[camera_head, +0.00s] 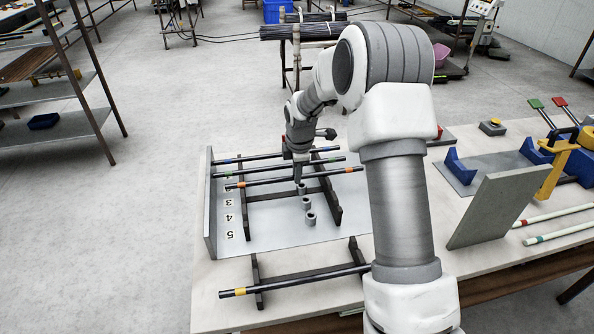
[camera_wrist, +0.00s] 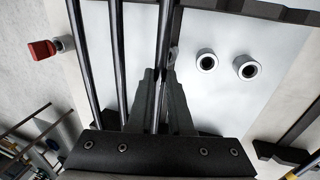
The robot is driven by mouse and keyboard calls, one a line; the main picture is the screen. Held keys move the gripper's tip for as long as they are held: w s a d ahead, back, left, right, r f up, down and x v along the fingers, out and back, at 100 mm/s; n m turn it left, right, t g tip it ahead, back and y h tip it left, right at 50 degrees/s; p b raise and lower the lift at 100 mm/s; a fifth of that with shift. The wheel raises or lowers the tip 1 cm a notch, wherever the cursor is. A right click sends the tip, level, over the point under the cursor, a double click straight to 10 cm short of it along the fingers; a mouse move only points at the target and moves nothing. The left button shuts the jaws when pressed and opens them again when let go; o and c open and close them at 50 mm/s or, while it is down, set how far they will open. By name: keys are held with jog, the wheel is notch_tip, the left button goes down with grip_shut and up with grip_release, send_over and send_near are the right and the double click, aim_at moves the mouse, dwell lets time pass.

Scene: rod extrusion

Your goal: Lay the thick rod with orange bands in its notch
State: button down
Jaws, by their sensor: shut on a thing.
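The thick dark rod with orange bands (camera_head: 262,182) lies across the view above the black notched rack (camera_head: 331,199), level or nearly so. My gripper (camera_head: 299,178) is shut on it near its middle. In the wrist view the rod (camera_wrist: 164,42) runs between the closed fingers (camera_wrist: 162,85). I cannot tell whether the rod touches the rack or hangs just above it. The rack's notches under the rod are hidden by the rod and my gripper.
A blue-banded rod (camera_head: 270,155) and a green-banded rod (camera_head: 258,167) lie just behind, close and parallel. Short grey cylinders (camera_head: 307,203) stand between the rails. A yellow-banded rod (camera_head: 290,281) lies on a front stand. A grey upright plate (camera_head: 210,218) borders the left.

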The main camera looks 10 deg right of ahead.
dwell(0.4)
jog(key=c, duration=0.8)
grip_release()
jog(key=shift+o, duration=0.2)
jog(key=shift+r, duration=0.1)
jog(key=p+v, duration=0.2)
jog(key=v, duration=1.5)
jog(key=shift+r, duration=0.15)
jog(key=shift+s, duration=0.15)
